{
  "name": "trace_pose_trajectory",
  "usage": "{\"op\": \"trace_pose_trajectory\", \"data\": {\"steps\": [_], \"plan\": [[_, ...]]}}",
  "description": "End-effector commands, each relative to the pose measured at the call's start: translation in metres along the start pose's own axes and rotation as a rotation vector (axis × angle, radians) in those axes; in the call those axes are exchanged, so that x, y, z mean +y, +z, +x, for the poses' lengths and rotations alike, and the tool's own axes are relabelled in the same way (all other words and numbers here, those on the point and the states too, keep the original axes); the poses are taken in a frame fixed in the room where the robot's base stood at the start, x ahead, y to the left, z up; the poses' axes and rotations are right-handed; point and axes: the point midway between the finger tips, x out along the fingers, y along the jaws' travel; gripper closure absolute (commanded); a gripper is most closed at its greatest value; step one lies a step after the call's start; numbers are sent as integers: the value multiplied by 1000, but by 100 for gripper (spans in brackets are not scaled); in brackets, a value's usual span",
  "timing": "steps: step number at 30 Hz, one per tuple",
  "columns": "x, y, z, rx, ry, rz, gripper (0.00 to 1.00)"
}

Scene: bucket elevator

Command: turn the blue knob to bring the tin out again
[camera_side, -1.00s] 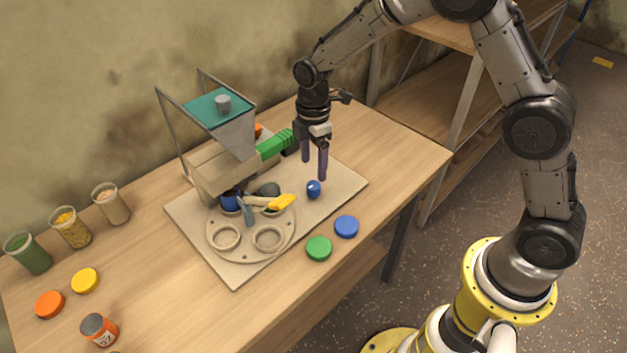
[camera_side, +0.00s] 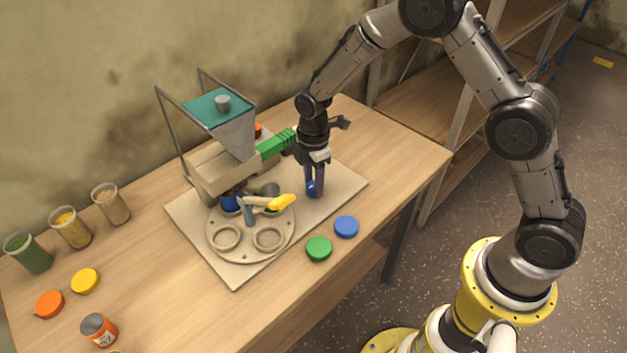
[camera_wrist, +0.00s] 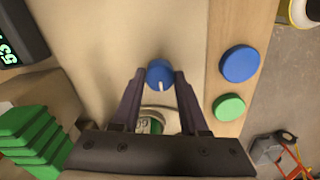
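The blue knob (camera_side: 312,189) stands on the beige base board, right of the round turntable (camera_side: 215,250). In the wrist view the knob (camera_wrist: 160,73) has a pale pointer mark toward the bottom of the picture. My gripper (camera_side: 314,186) points down at the knob, fingers low around it. In the wrist view my gripper (camera_wrist: 160,78) has one finger on each side of the knob, with narrow gaps seeming to remain, so it looks open. A blue container (camera_side: 230,202) sits at the turntable's back edge, partly hidden under the machine; I cannot tell whether it is the tin.
The hopper machine (camera_side: 235,135) with a green ribbed part (camera_side: 275,145) stands close left of my gripper. A yellow-ended lever (camera_side: 281,202) reaches over the turntable. Green (camera_side: 319,248) and blue (camera_side: 346,227) discs lie at the front. Jars (camera_side: 72,228) stand at left.

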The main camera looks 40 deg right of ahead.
Motion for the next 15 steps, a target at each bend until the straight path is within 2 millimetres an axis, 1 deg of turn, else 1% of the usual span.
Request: {"op": "trace_pose_trajectory", "data": {"steps": [1, 3, 6, 15], "plan": [[0, 0, 0, 0, 0, 0, 71], [0, 0, 0, 0, 0, 0, 84], [0, 0, 0, 0, 0, 0, 100], [0, 0, 0, 0, 0, 22, 100]]}}
